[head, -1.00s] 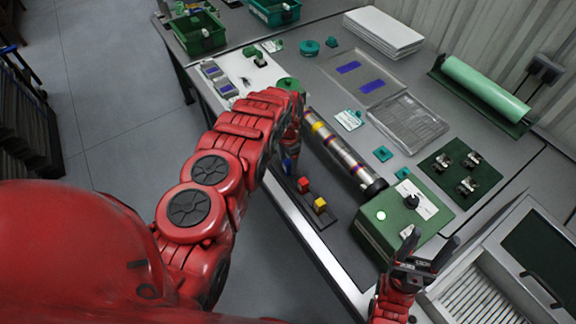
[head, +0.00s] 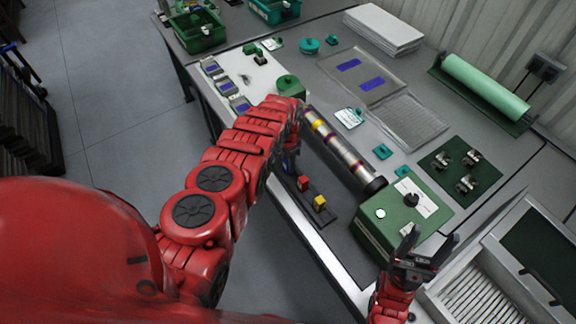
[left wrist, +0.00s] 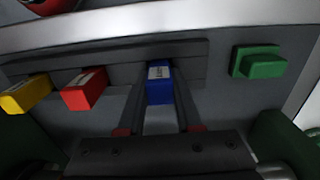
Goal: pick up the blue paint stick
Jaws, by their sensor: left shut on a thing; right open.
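The blue paint stick (left wrist: 159,86) stands at the dark rack (left wrist: 105,58) in the left wrist view, a white label on its top. My left gripper (left wrist: 159,98) has one finger on each side of it and is shut on it. Whether the stick is clear of the rack I cannot tell. In the head view my left arm mostly hides the left gripper (head: 291,158) and the blue stick. My right gripper (head: 430,242) is open and empty beside the green box.
Red (head: 303,183) and yellow (head: 320,203) sticks stand in the rack beside the blue one. A green block (left wrist: 260,62) lies on its other side. A metal tube (head: 340,150) and a green box (head: 400,215) stand close by.

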